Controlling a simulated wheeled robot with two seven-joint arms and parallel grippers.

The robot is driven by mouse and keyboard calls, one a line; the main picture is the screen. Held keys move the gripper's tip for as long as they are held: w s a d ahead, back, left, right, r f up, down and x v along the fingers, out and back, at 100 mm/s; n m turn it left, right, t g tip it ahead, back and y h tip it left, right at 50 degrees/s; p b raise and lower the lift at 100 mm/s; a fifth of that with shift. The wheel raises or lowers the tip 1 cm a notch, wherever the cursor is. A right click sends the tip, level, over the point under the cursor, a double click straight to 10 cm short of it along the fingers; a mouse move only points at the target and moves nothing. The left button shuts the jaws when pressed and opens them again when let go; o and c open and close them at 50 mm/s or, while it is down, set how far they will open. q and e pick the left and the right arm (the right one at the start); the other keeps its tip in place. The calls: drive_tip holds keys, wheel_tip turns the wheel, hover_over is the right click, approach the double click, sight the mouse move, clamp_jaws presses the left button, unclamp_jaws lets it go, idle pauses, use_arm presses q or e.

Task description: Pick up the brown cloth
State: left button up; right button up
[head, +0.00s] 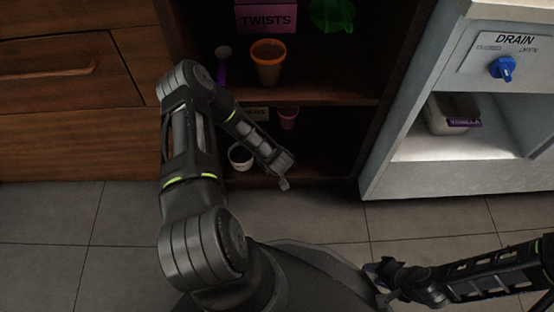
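I cannot make out a brown cloth anywhere in the head view. My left arm reaches forward over the open cabinet, and its gripper (284,183) points down in front of the lower shelf. Its fingers are too small and dark to tell whether they are open or shut. My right gripper (376,276) is low at the right, close to the rim of my own base and above the tiled floor. Its fingers are dark and partly blurred, so I cannot tell their state or whether they hold anything.
The dark cabinet holds an orange cup (268,62), a purple TWISTS box (266,18), a green item (331,14), a white mug (240,157) and a small pink cup (288,118). A grey DRAIN unit (440,178) with a blue knob (502,68) stands right. Tiled floor (60,240) is clear at left.

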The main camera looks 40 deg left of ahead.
use_arm(q)
drive_tip(key=c, duration=1.4)
wheel_tip(320, 180, up, 10)
drive_tip(key=p, duration=0.4)
drive_tip(key=shift+p, duration=0.35)
